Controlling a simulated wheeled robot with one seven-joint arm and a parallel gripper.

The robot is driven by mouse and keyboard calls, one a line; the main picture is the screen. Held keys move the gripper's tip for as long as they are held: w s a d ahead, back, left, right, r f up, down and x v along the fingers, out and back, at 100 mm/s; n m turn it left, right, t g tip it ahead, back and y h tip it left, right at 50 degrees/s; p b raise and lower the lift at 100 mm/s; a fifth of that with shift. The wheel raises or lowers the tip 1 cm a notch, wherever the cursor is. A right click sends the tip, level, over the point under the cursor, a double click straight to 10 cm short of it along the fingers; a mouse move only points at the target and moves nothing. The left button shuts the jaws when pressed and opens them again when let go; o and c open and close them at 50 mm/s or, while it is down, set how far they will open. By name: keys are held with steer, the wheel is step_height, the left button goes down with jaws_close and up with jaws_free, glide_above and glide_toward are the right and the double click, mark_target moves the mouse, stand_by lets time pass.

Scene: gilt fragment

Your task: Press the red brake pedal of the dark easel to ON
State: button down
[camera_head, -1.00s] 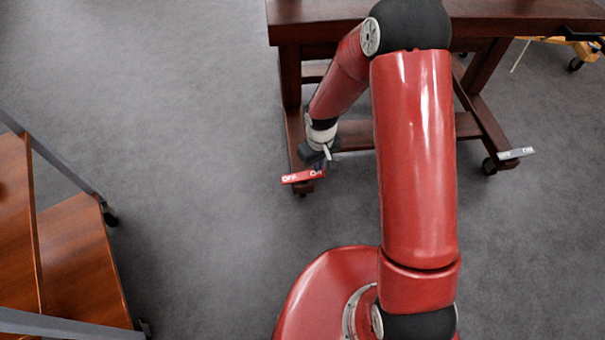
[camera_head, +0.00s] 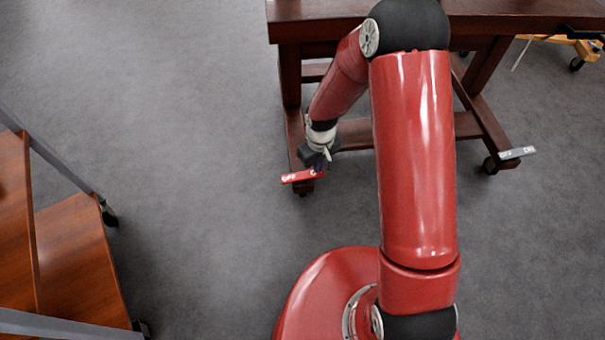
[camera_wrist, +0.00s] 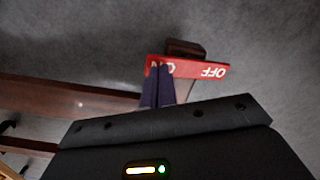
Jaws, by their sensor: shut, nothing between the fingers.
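The dark easel (camera_head: 291,75) is a dark wooden frame on casters at the upper middle of the head view. Its red brake pedal (camera_head: 298,177) sits low at the near end of its left foot; in the wrist view the pedal (camera_wrist: 205,69) shows the OFF label on the right and a partly covered ON label on the left. My gripper (camera_head: 320,169) points down at the pedal's ON end. In the wrist view its fingers (camera_wrist: 160,72) are together and overlap the ON label. I cannot tell for sure whether they touch the pedal.
A grey pedal (camera_head: 517,153) with OFF and ON labels is on the easel's right foot. A brown wooden piece on casters (camera_head: 70,250) with grey rails stands at the left. A light wooden piece (camera_head: 568,45) is at the upper right. Carpet between them is clear.

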steer(key=shift+f+b, duration=0.65)
steer(key=shift+f, duration=0.3)
steer(key=shift+r, duration=0.15)
steer(key=shift+r+p, duration=2.45)
steer(key=shift+r, duration=0.95)
